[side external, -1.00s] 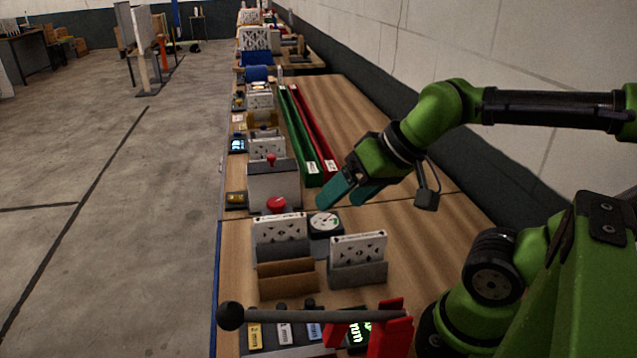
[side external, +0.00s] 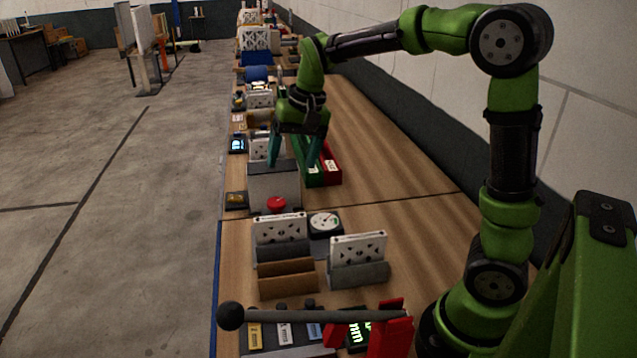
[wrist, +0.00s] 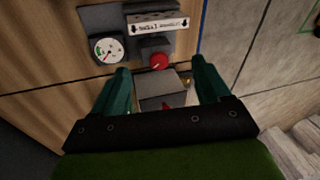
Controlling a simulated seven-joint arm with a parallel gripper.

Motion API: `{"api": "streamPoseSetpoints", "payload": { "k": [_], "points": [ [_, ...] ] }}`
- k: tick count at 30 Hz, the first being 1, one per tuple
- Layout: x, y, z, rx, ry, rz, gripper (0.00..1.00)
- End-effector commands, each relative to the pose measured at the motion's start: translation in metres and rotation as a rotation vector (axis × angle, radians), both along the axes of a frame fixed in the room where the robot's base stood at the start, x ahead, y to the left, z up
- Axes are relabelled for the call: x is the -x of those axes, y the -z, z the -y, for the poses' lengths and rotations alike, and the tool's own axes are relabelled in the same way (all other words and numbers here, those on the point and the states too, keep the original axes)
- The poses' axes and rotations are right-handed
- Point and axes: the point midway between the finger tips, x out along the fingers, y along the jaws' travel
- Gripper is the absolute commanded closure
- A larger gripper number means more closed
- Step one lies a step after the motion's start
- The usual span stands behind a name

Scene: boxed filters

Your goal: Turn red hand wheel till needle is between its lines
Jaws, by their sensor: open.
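The red hand wheel (side external: 277,204) sits on the front of a grey housing, behind a rack of white boxed filters. It also shows in the wrist view (wrist: 159,62), between and beyond my fingertips. A round white gauge (side external: 325,224) with a dark rim stands to its right in the side view, and to its left in the wrist view (wrist: 108,50). A green mark shows on its dial; the needle is too small to read against its lines. My gripper (side external: 293,163) is open, pointing down above the tall grey box (side external: 274,188), apart from the wheel.
Filter racks (side external: 358,250) stand near the gauge. A green and a red tray (side external: 331,170) lie behind my gripper. A black-knobbed lever (side external: 300,314) crosses the front. The table's right side is clear.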

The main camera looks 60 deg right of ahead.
Motion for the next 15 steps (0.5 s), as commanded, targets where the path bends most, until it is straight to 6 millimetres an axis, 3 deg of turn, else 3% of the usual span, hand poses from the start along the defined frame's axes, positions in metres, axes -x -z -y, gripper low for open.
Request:
{"api": "streamPoseSetpoints", "payload": {
  "k": [1,6,10,15],
  "points": [
    [-0.020,0.006,0.011,0.019,0.035,-0.047,0.24],
    [-0.067,0.014,0.036,0.081,0.152,-0.165,0.24],
    [-0.087,0.008,0.043,0.112,0.223,-0.209,0.24],
    [-0.090,-0.015,0.037,0.093,0.279,-0.218,0.24]
  ]
}}
